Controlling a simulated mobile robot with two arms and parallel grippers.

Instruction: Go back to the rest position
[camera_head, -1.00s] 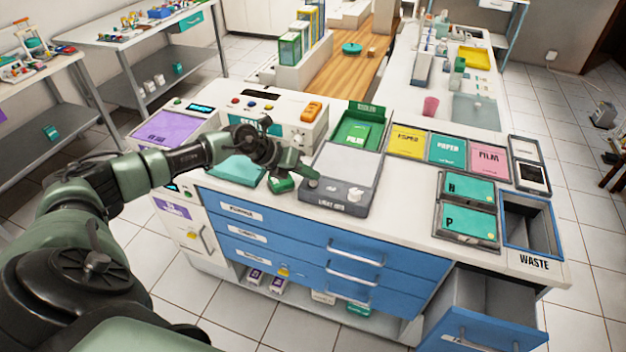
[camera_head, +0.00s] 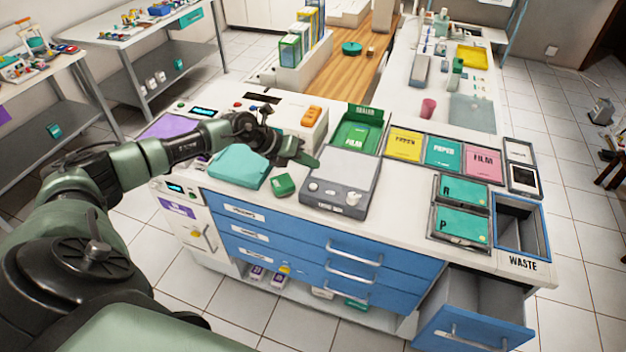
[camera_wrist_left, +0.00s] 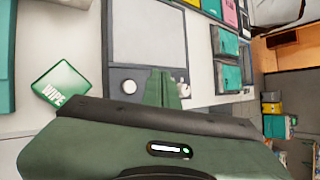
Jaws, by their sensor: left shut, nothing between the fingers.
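My left arm comes in from the left in the head view. Its gripper (camera_head: 308,161) is above the counter, beside the left edge of the grey light box (camera_head: 350,165). The fingers are shut together and empty. In the left wrist view the shut fingers (camera_wrist_left: 161,88) lie over the front edge of the light box (camera_wrist_left: 148,45). A small green wipe packet (camera_head: 283,185) lies on the counter below the gripper; in the left wrist view the packet (camera_wrist_left: 62,82) reads "WIPE" and lies apart from the fingers. My right gripper is not seen.
A lower right drawer (camera_head: 474,328) is open. A purple pad (camera_head: 170,126) is partly behind my arm.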

